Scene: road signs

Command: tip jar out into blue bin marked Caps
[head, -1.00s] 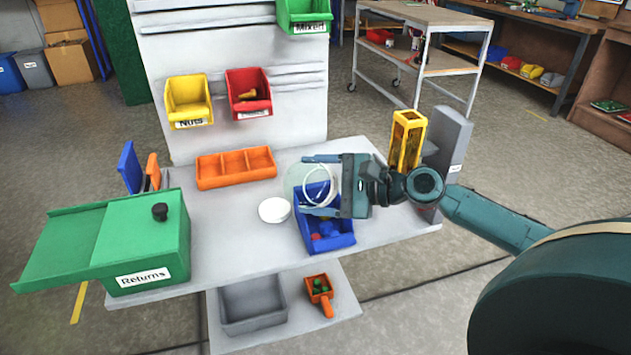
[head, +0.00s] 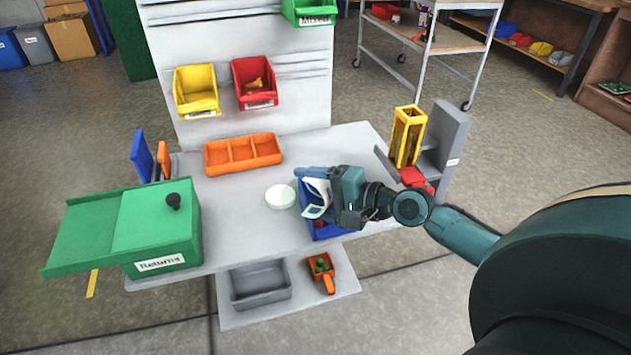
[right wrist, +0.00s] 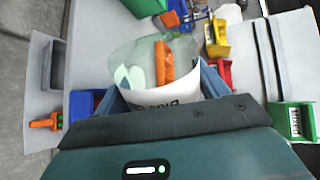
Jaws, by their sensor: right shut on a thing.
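My right gripper (head: 316,194) is shut on a clear jar with a white label (head: 318,208), over the blue bin (head: 312,229) on the table. In the right wrist view the jar (right wrist: 146,60) sits between the two fingers (right wrist: 163,92), and its clear wall shows the table things behind it. The jar looks tilted; whether anything is left inside is unclear. My left gripper is not in view.
A pale round disc (head: 280,196) lies left of the bin. An orange divided tray (head: 243,167) is behind it, the green Returns box (head: 160,262) at left. A yellow holder (head: 407,137) and grey stand (head: 447,140) are at right. A grey tub (head: 260,300) is below.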

